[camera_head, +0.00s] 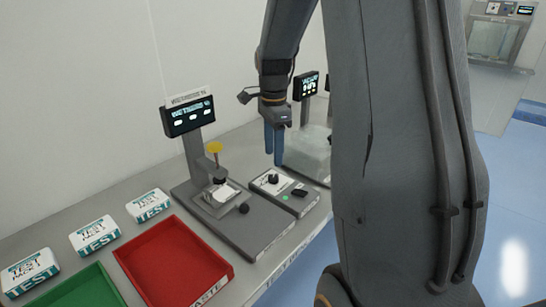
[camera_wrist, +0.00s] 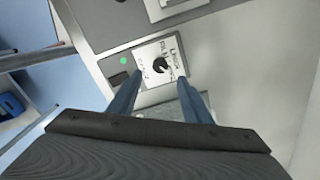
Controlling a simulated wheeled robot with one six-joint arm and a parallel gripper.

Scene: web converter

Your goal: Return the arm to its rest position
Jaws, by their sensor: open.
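My gripper (camera_head: 274,146) hangs pointing down above the bench, just over the small control box (camera_head: 285,194) with a black knob. Its two blue fingers show in the wrist view (camera_wrist: 160,105), spread apart with nothing between them. The black knob on its white plate also shows in the wrist view (camera_wrist: 160,65), beyond the fingertips, and a green light (camera_wrist: 123,61) is lit beside it. My arm is bent and fills much of the right half of the head view, hiding part of the bench.
A test device (camera_head: 232,222) with a screen (camera_head: 188,117) and yellow knob stands left of the control box. A red tray (camera_head: 228,274), a green tray (camera_head: 101,290) and white test packs (camera_head: 95,237) lie further left. A second screen (camera_head: 306,86) stands behind the gripper. Blue floor is clear at right.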

